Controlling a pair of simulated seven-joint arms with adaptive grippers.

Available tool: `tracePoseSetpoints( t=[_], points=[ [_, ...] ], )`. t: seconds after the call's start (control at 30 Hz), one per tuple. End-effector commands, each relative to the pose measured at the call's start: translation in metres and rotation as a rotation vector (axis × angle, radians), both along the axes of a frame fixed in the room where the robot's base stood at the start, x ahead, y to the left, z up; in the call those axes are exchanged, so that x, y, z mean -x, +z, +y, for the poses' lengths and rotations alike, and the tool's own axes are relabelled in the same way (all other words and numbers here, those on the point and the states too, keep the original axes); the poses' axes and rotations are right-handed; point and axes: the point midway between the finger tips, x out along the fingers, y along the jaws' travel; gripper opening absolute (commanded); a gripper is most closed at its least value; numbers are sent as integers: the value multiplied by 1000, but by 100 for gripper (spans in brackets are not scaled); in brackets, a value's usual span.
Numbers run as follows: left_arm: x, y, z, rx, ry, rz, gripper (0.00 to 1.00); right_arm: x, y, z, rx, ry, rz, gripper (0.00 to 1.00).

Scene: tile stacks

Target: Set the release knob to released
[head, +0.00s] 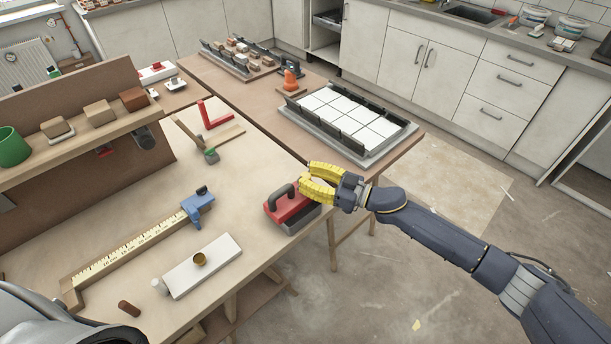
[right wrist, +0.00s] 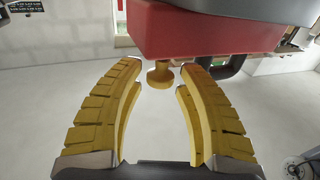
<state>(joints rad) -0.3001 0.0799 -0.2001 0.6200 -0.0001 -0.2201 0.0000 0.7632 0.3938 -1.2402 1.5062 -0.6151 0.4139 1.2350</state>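The red lifting tool (head: 288,207) with a dark arched handle and grey base stands at the workbench's right edge. In the right wrist view its red body (right wrist: 205,32) fills the top. A small brass-yellow knob (right wrist: 160,75) sticks out of this body. My right gripper (head: 307,178) is open beside the tool, its yellow fingers pointing at it. In the right wrist view the knob is between the tips of my right gripper (right wrist: 158,72), with gaps on both sides. The knob is hidden in the head view. My left gripper is not seen.
A white block with a brass piece (head: 203,265), a ruler (head: 130,245) with a blue end and a brown cylinder (head: 129,308) lie on the workbench (head: 245,185). A tray of white tiles (head: 345,120) stands on the table behind. Floor is clear at right.

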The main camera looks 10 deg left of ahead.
Motion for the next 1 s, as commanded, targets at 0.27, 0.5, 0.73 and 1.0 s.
tracePoseSetpoints(
  t=[0.27,0.5,0.73,1.0],
  points=[
    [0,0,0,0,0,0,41,-2,0,9,1,0,-1,36],
    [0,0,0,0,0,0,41,-2,0,9,0,0,-1,36],
    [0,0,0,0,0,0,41,-2,0,9,0,0,-1,13],
    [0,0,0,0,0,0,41,-2,0,9,0,0,-1,0]
  ],
)
